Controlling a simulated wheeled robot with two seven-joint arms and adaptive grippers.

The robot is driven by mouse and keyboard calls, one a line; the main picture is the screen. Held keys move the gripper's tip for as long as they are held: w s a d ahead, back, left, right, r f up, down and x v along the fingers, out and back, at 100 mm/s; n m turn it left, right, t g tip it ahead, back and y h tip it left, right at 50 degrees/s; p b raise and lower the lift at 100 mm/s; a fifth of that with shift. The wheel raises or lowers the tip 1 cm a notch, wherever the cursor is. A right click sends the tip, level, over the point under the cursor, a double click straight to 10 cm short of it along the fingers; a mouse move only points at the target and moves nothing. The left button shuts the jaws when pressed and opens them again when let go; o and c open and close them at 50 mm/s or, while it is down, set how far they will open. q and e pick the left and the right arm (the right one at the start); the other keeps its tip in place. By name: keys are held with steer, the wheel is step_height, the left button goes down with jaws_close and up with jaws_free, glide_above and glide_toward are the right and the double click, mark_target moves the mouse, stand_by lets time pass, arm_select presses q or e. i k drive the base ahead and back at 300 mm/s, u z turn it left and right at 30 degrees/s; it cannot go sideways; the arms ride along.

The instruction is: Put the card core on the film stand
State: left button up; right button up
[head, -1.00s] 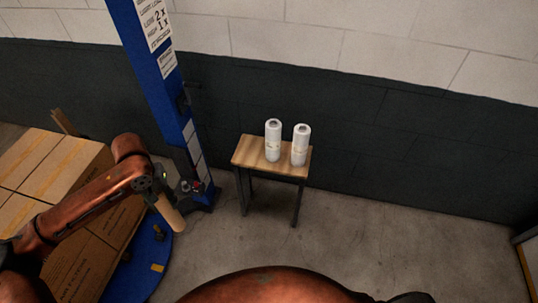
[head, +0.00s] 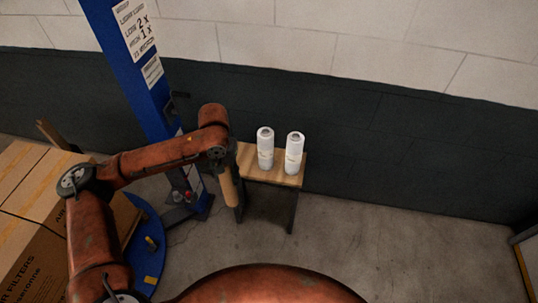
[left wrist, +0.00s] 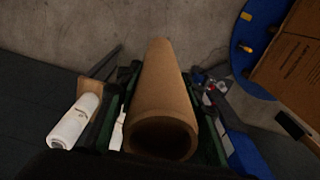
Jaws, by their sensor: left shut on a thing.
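The card core (head: 229,186) is a plain brown tube. My left gripper (head: 220,163) is shut on it, and it hangs nearly upright below the gripper at the left edge of the film stand (head: 248,164). I cannot tell whether the core touches the stand. The stand is a small wood-topped table with dark legs; two white film rolls (head: 265,149) (head: 294,153) stand upright on it. In the left wrist view the core (left wrist: 161,90) lies between the dark fingers, its open end facing the camera. My right gripper is not in view.
Stacked cartons (head: 35,235) are at the left. The floor right of the stand is clear.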

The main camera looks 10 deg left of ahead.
mark_target(240, 160)
steer(key=i, duration=1.4)
